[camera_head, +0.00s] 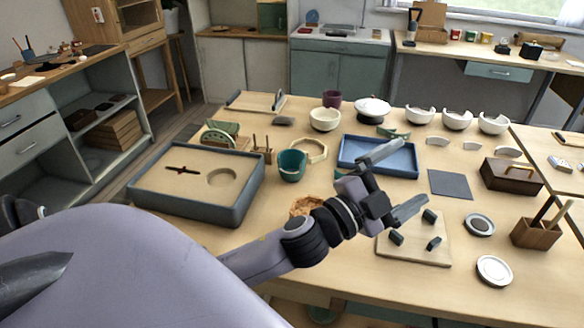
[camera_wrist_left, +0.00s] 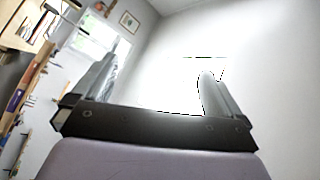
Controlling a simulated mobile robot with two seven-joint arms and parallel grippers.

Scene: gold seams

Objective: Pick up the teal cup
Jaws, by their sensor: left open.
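The teal cup (camera_head: 292,165) stands upright on the wooden table in the head view, near the middle, just right of the grey-rimmed tray. My left gripper (camera_head: 405,180) is to the right of the cup and apart from it, above the table by the blue tray and the small board with pegs. Its two fingers are spread and nothing is between them. The left wrist view shows the same open fingers (camera_wrist_left: 158,90) against a white wall, with no cup in sight. My right gripper does not show.
A grey-rimmed tray (camera_head: 237,205) lies left of the cup and a blue tray (camera_head: 400,168) lies right. A pale ring (camera_head: 322,150) stands close behind the cup. White bowls (camera_head: 457,118) line the back. A pegged board (camera_head: 440,252) lies below my gripper.

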